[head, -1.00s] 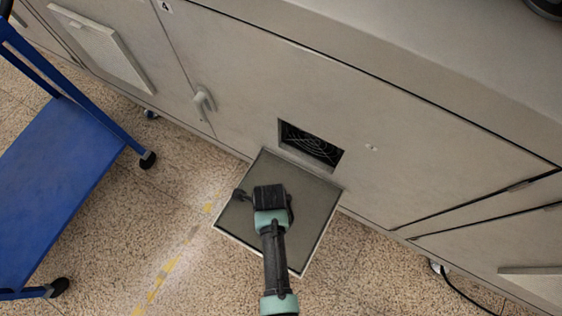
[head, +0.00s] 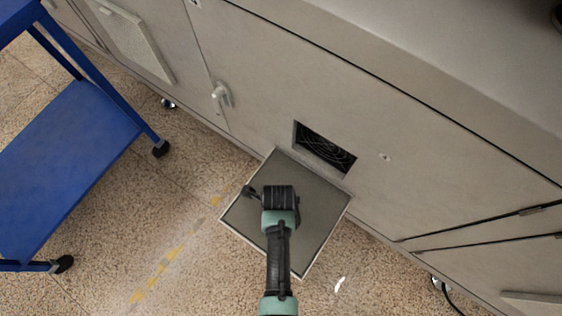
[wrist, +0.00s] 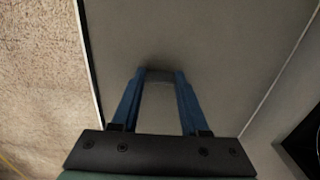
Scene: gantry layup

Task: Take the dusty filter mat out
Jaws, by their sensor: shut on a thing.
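The filter mat (head: 314,192) is a flat grey square panel with a thin pale frame. It is out in front of the cabinet's dark opening (head: 325,148), tilted in the head view, with its upper corner near the cabinet face. My gripper (wrist: 158,76) is shut on the filter mat, which fills most of the wrist view (wrist: 215,45). The opening shows a round wire fan guard inside. Whether the mat touches the cabinet, I cannot tell.
A blue cart (head: 70,165) on castors stands at the left. The grey cabinet (head: 420,170) fills the upper right, with a door handle (head: 221,97) and a louvred panel (head: 132,40). The speckled floor (head: 175,215) between cart and mat is clear, with worn yellow marking.

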